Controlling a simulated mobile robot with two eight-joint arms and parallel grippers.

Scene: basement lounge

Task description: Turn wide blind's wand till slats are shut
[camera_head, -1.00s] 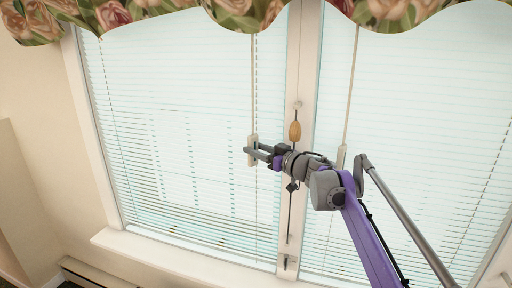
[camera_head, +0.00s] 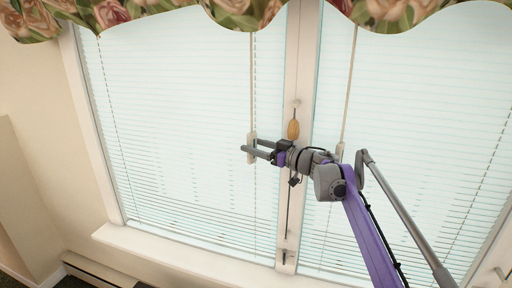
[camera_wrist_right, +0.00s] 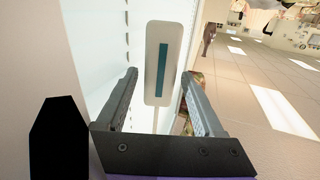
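The left blind (camera_head: 165,130) has pale slats that look nearly flat and closed, with thin lines between them and no clear view through. Its wand (camera_head: 252,85) hangs as a thin rod in front of it and ends in a pale flat handle (camera_head: 251,158). My right gripper (camera_head: 251,146) is at this handle. In the right wrist view, the handle (camera_wrist_right: 151,75) with a dark teal strip stands between the two fingers (camera_wrist_right: 158,100), with a gap on each side. The right gripper is open. My left gripper is not in view.
A right blind (camera_head: 430,140) with its own wand (camera_head: 349,80) hangs beyond the centre post (camera_head: 301,60). A wooden cord pull (camera_head: 293,130) hangs at the post, close to my right wrist. A floral valance (camera_head: 240,12) crosses the top; a sill (camera_head: 180,255) runs below.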

